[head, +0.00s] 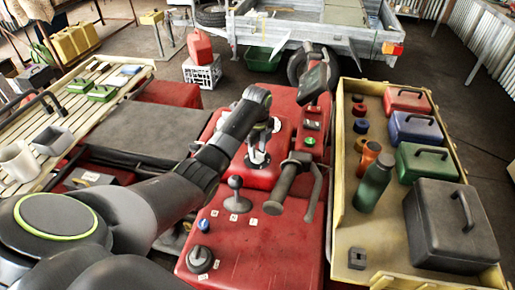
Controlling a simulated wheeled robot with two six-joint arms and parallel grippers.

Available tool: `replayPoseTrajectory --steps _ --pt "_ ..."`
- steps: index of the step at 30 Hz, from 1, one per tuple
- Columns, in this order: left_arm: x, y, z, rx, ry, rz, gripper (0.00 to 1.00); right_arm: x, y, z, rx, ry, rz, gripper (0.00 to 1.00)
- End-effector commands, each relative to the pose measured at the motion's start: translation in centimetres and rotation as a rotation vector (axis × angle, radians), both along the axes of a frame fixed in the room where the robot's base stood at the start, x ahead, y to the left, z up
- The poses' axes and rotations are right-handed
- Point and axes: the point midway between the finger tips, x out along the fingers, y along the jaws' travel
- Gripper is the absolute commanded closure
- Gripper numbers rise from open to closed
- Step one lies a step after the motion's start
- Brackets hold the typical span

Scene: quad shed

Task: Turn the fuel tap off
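The red quad bike body (250,245) fills the middle of the head view. Low on it sits a round black knob (199,258) with small white labels beside it. A small blue knob (203,225) is just above that. Which of them is the fuel tap I cannot tell for sure. My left gripper (258,157) points down over the red part farther up, beyond both knobs and apart from them. It is over a pale fitting there. Its fingers are small and partly hidden by my own arm, so their opening is unclear. My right gripper is not in view.
A ball-topped lever (235,190) stands between my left gripper and the knobs. The handlebar grip (285,185) is to its right. A tan tray (390,250) with a green bottle (374,183) and several cases is at right. A slatted rack (75,120) is at left.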

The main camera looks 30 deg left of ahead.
Motion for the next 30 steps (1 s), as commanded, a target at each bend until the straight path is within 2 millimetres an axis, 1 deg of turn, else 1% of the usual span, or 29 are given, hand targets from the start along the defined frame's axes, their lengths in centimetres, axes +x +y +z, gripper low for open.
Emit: replayPoseTrajectory --steps 4,11,14,19,25,30 --pt "-0.02 0.00 -0.68 0.000 0.001 -0.001 0.66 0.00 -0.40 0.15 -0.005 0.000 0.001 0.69" --pt "-0.01 -0.02 -0.75 0.000 0.000 -0.001 0.66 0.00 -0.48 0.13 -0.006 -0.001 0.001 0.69" --pt "-0.01 -0.02 -0.74 0.000 0.000 -0.001 0.77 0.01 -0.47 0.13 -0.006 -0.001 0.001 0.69" --pt "-0.01 -0.02 -0.72 0.000 0.000 0.000 0.99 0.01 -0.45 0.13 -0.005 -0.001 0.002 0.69" --pt "-0.01 -0.02 -0.69 0.000 0.000 0.002 1.00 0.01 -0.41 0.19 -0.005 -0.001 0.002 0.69" --pt "-0.01 -0.03 -0.52 -0.001 0.000 0.037 1.00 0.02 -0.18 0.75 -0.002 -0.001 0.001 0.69"
